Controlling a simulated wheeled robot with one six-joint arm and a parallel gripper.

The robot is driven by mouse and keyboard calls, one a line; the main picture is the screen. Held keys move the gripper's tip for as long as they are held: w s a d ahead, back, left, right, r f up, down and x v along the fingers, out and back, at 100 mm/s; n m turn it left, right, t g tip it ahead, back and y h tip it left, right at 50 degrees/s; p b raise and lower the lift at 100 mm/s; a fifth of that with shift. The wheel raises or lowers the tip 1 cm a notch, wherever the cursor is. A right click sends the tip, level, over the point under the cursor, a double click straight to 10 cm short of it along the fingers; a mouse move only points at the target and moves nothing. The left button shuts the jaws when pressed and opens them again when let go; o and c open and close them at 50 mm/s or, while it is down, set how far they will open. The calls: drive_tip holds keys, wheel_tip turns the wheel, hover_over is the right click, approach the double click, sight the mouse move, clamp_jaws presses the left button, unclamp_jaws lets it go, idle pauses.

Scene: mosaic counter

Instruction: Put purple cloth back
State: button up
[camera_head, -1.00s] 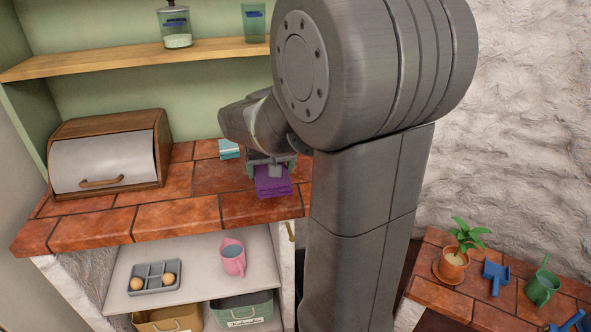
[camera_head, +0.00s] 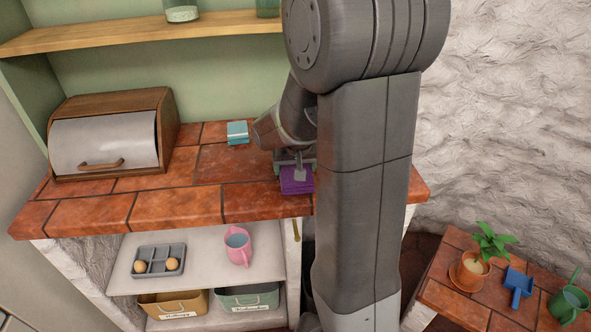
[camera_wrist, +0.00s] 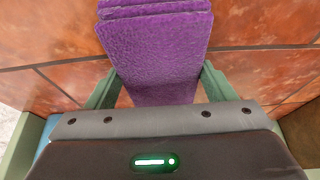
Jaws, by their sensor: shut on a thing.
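The purple cloth (camera_head: 297,182) is a folded stack at the front part of the tiled counter, partly hidden by my gripper. My gripper (camera_head: 299,168) is shut on it from behind and above. In the wrist view the cloth (camera_wrist: 160,60) runs between the two green fingers of my gripper (camera_wrist: 158,90), with its folded layers at the top edge of the picture. Tiles show around it; I cannot tell whether the cloth touches the counter. A folded teal cloth (camera_head: 238,132) lies further back on the counter, left of my arm.
A wooden bread box (camera_head: 112,135) stands on the counter's left. A potted plant (camera_head: 472,268) stands at lower right.

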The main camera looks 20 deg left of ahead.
drive_tip(key=shift+f, duration=0.6)
drive_tip(key=shift+f, duration=0.1)
drive_tip(key=o, duration=1)
drive_tip(key=shift+c, duration=0.2)
drive_tip(key=shift+r, duration=0.65)
drive_tip(key=v, duration=1.1)
drive_tip(key=shift+s, duration=0.15)
drive_tip(key=shift+d+f, duration=0.1)
drive_tip(key=shift+f, duration=0.05)
